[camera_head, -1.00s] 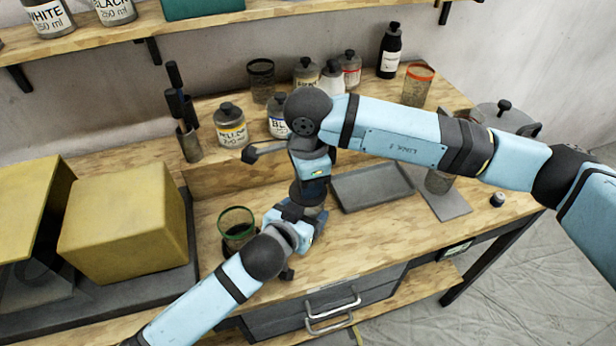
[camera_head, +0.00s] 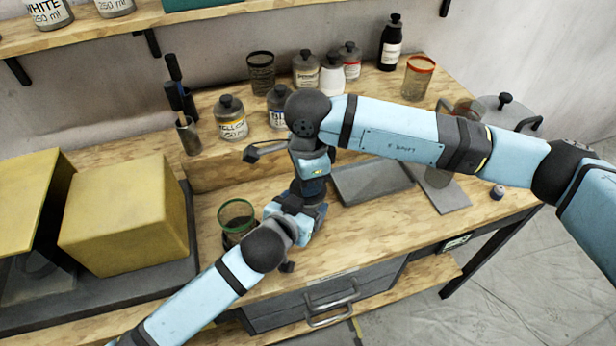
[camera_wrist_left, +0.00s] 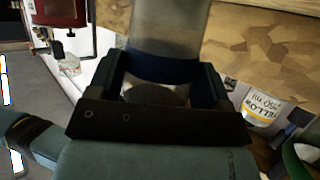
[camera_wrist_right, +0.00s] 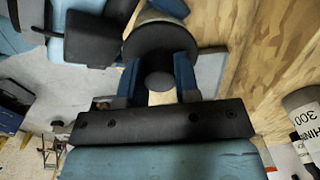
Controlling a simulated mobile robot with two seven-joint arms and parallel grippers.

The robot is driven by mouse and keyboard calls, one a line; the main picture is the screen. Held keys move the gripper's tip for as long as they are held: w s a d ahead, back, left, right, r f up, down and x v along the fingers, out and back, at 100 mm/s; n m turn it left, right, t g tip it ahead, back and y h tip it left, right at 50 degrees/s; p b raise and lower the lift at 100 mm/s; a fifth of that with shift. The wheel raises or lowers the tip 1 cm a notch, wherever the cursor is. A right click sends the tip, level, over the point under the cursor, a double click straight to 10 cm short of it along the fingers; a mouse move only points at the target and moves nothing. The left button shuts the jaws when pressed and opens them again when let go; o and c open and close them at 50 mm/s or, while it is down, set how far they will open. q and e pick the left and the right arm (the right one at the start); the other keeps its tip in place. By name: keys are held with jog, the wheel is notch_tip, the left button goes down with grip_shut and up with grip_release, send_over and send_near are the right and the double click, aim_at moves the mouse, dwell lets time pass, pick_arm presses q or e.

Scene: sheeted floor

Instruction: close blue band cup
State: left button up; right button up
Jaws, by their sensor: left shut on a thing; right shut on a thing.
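The blue band cup (camera_wrist_left: 163,66) shows in the left wrist view as a greyish see-through cup with a dark blue band. My left gripper (camera_wrist_left: 160,84) is shut on it, with a finger on each side at the band. In the right wrist view a dark round lid (camera_wrist_right: 160,36) has its knob between the fingers of my right gripper (camera_wrist_right: 158,78), which is shut on it. In the head view the left gripper (camera_head: 307,203) is close below the right one, above the bench; the arms mostly hide cup and lid. I cannot tell whether the lid touches the cup.
A green-rimmed cup (camera_head: 237,222) stands close left of the left wrist. A grey tray (camera_head: 374,183) lies to the right. Labelled jars, including a yellow one (camera_head: 230,120), and a red-rimmed cup (camera_head: 419,78) stand on the raised back shelf. A yellow box (camera_head: 118,215) is at left.

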jog(key=shift+f, duration=0.65)
jog(key=o, duration=0.9)
jog(key=shift+o, duration=0.2)
notch_tip(320, 180, up, 12)
pick_arm(q)
jog(key=o, duration=1.3)
jog(key=shift+s, duration=0.1)
